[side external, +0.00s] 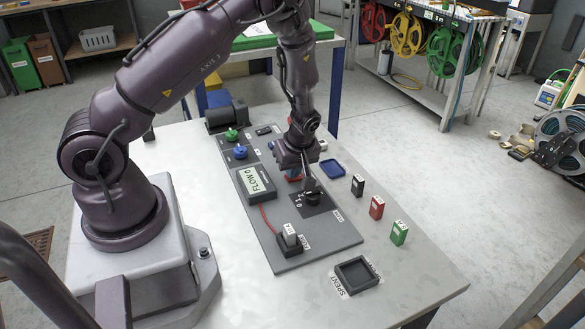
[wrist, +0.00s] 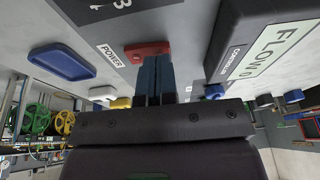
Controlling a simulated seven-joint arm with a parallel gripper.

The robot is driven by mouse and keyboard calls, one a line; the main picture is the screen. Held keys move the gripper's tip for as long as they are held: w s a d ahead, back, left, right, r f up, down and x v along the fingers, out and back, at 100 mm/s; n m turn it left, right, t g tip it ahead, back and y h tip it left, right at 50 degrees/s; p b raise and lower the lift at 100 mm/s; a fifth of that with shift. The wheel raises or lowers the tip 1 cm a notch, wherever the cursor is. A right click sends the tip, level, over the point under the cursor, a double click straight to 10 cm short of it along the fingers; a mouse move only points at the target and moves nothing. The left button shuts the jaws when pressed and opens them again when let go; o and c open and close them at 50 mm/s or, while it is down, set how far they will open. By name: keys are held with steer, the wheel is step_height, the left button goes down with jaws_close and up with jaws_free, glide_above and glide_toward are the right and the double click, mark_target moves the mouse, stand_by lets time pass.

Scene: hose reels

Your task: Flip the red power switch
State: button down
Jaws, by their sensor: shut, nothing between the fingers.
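The red power switch (wrist: 147,50) sits on the grey panel beside a white POWER label (wrist: 110,55) in the wrist view. In the side view only a bit of red (side external: 294,176) shows behind my gripper (side external: 308,187). My gripper's dark blue fingers (wrist: 157,62) are shut together with nothing between them. Their tips overlap the lower right part of the red switch in the wrist view, and hide some of it. I cannot tell whether they touch it, or which way the switch is set.
A controller box (side external: 257,184) reading FLOW 0 stands left of my gripper. A black knob (side external: 313,198) is close by in the side view. A blue tray (side external: 332,167), several small upright blocks (side external: 376,207) and a black SPENT tray (side external: 357,276) stand on the right.

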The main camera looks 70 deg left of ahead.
steer(key=shift+s+f, duration=0.2)
steer(key=shift+f, duration=0.25)
steer(key=shift+w, duration=0.1)
steer(key=shift+w+r, duration=0.25)
steer(key=shift+w, duration=0.55)
steer(key=a+v, duration=0.1)
steer(key=v, duration=1.2)
steer(key=shift+r, duration=0.6)
